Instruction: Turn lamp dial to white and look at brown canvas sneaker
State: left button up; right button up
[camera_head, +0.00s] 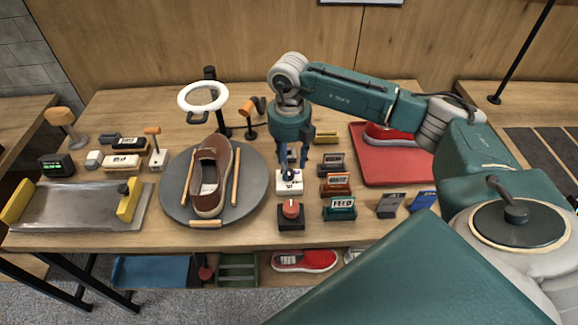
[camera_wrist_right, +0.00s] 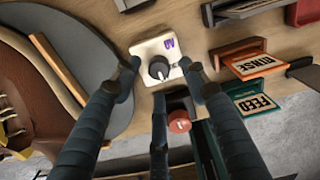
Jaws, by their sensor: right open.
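The lamp dial (camera_head: 289,186) is a white box with a dark round knob, on the table right of the turntable. In the right wrist view the dial (camera_wrist_right: 145,50) shows "UV" lettering and a pale pointer mark on its knob; other lettering is partly hidden. My right gripper (camera_head: 291,164) is over the dial, pointing down. Its fingers (camera_wrist_right: 159,72) are open, spread around the knob; contact is unclear. The brown canvas sneaker (camera_head: 211,176) lies on the round grey turntable (camera_head: 172,200). The white ring lamp (camera_head: 203,97) is behind the sneaker. My left gripper is not in view.
A red-knobbed box (camera_head: 291,212) stands just in front of the dial. Label holders, including FEED (camera_head: 341,209), stand to its right. A red tray (camera_head: 402,173) with a red shoe is at back right, and a grey tray (camera_head: 85,207) at left.

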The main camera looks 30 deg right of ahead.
jog(key=shift+f, duration=1.6)
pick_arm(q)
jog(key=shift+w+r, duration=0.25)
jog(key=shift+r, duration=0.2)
pick_arm(e)
jog(key=shift+c, duration=0.3)
grip_shut()
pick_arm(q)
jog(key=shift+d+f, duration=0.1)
